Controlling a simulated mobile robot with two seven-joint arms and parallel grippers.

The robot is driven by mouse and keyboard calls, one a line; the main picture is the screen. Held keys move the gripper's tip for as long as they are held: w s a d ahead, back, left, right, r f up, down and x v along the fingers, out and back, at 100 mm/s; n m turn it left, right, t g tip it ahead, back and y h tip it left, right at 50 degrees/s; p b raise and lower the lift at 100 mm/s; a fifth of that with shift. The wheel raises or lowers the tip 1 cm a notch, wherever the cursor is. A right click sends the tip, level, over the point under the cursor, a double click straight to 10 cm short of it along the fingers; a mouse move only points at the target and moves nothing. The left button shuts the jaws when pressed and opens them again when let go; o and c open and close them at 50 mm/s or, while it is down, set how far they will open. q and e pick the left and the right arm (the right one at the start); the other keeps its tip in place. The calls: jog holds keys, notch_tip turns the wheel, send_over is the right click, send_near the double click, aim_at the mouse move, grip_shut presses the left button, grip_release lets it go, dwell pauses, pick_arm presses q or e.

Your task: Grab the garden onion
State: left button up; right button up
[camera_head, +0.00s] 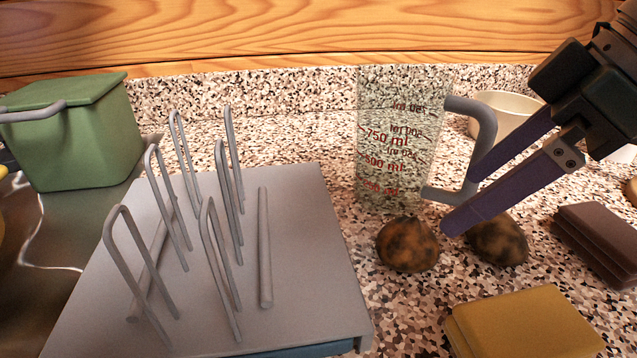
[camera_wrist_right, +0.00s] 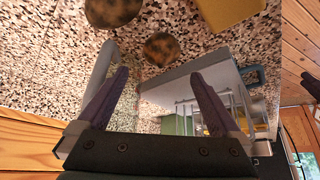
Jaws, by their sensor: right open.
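Two round, brown-and-black mottled bulbs lie on the speckled counter in front of the measuring jug: a left one (camera_head: 408,245) and a right one (camera_head: 499,240). I cannot tell which is the garden onion. Both also show in the right wrist view, one (camera_wrist_right: 163,49) beyond the gap between the fingers, the other (camera_wrist_right: 112,10) at the top edge. My right gripper (camera_head: 463,198) has its purple fingers apart and empty. In the head view its lower finger overlaps the right bulb's upper left side; contact cannot be told. My left gripper is not in view.
The clear measuring jug (camera_head: 392,150) stands behind the bulbs, its grey handle (camera_head: 486,125) close to my right fingers. A grey rack (camera_head: 315,230) is left, a yellow block (camera_head: 522,325) in front, brown slabs (camera_head: 597,240) right, a cream bowl (camera_head: 510,108) behind.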

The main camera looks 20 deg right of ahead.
aim_at(423, 228)
jog(key=x, duration=0.4)
jog(key=shift+a+b, duration=0.1)
jog(key=shift+b, duration=0.2)
jog(key=b+x, duration=0.1)
jog(key=x, duration=0.4)
jog(key=shift+s+a+f, duration=0.1)
jog(key=shift+s, duration=0.05)
jog(key=shift+c, duration=0.4)
jog(key=c, duration=1.1)
